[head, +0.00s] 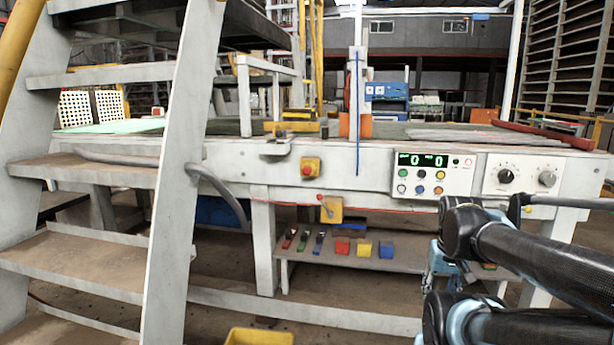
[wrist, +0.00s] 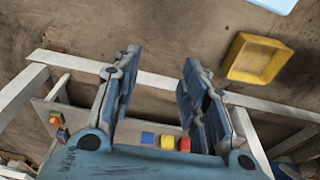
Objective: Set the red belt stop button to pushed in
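A red button (head: 310,167) on a small yellow housing sits on the front face of the long light-grey belt frame (head: 380,165), left of the control panel in the head view. I cannot tell from here whether it is pushed in. My gripper (wrist: 160,58) is open and empty in the wrist view, with its two blue-grey fingers well apart. In the head view my gripper (head: 438,272) hangs low at the right, partly hidden by my arm. It is clearly apart from the button, below it and to its right. The button does not show in the wrist view.
A control panel (head: 433,173) and a two-knob box (head: 523,177) are right of the button. A yellow plate (head: 330,210) hangs just below it. Coloured blocks (head: 364,248) lie on a low shelf (head: 400,262). Grey stairs (head: 175,180) stand left; a yellow bin (head: 258,337) is on the floor.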

